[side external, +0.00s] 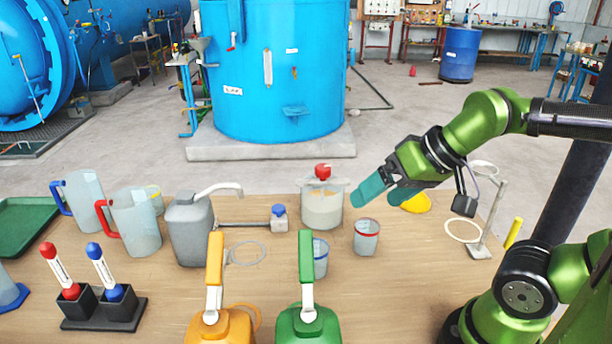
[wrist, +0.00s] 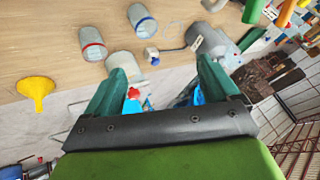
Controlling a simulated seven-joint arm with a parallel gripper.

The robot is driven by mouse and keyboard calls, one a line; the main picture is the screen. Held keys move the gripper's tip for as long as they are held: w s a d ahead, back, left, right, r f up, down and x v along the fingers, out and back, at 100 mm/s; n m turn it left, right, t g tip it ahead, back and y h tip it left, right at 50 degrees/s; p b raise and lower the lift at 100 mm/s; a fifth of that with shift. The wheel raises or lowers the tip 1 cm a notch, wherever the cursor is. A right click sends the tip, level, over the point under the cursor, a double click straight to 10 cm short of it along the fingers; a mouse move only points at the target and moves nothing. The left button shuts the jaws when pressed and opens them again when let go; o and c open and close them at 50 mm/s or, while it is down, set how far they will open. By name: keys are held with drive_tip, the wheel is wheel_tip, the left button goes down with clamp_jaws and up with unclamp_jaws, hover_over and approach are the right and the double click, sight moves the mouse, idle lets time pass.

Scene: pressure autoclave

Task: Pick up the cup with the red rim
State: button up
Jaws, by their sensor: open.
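The cup with the red rim (side external: 366,240) is a small clear cup standing upright on the table, right of the lidded container. In the wrist view the red-rimmed cup (wrist: 93,45) shows at upper left, beyond the left fingertip. My gripper (side external: 384,192) has teal fingers and is open and empty. It is in the air above the table, higher than the cup and apart from it. In the wrist view the open fingers (wrist: 163,72) have nothing between them that they touch. A similar cup with a blue rim (side external: 320,262) stands to the left, partly behind the green container's spout.
A lidded container with a red knob (side external: 322,207) stands close left of the cup. A yellow funnel (side external: 417,203) lies behind it and a ring stand (side external: 481,247) stands to the right. Green (side external: 308,325) and orange (side external: 222,328) containers stand in front. Table right of the cup is clear.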

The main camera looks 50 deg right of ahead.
drive_tip(key=m+g, duration=0.3)
drive_tip(key=m, duration=2.4)
hover_over(367, 227)
drive_tip(key=s+a, duration=0.1)
drive_tip(key=s, duration=0.2)
wheel_tip(367, 227, down, 15)
drive_tip(key=shift+x, duration=2.95)
drive_tip(key=shift+s, duration=0.15)
drive_tip(key=c, duration=1)
